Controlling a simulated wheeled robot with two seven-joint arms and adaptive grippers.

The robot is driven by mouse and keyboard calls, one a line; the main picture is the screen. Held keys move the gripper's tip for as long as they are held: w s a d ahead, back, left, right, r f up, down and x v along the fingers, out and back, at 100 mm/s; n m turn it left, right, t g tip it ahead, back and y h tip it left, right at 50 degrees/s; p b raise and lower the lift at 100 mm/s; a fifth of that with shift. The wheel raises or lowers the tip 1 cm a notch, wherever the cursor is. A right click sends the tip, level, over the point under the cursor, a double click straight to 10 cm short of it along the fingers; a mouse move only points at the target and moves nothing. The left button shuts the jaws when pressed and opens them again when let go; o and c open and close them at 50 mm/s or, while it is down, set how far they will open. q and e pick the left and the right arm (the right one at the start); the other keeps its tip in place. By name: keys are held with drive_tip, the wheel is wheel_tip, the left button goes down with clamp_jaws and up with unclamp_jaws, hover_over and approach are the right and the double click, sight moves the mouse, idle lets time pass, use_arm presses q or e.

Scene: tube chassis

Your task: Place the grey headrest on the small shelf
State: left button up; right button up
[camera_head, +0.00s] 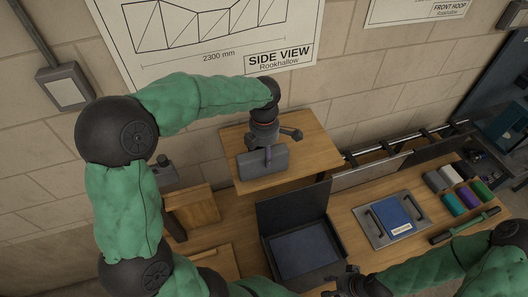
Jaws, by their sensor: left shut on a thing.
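The grey headrest (250,166) is a dark grey padded block over the front part of the small wooden shelf (299,125). My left gripper (267,152) is shut on it from above, and its fingers partly cover the headrest. I cannot tell whether the headrest touches the shelf top or hangs just above it. My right gripper (345,278) is low in the view, beside the dark open box, and appears empty. Its fingertips are too small and dark to show its opening.
An open dark box (302,252) stands on the bench below the shelf. A wooden block (192,206) stands left. The wall is close behind.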

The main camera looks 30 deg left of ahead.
use_arm(q)
drive_tip(key=o, duration=1.3)
drive_tip(key=shift+f, duration=0.1)
drive_tip(key=shift+o, duration=0.2)
wheel_tip(320, 180, up, 12)
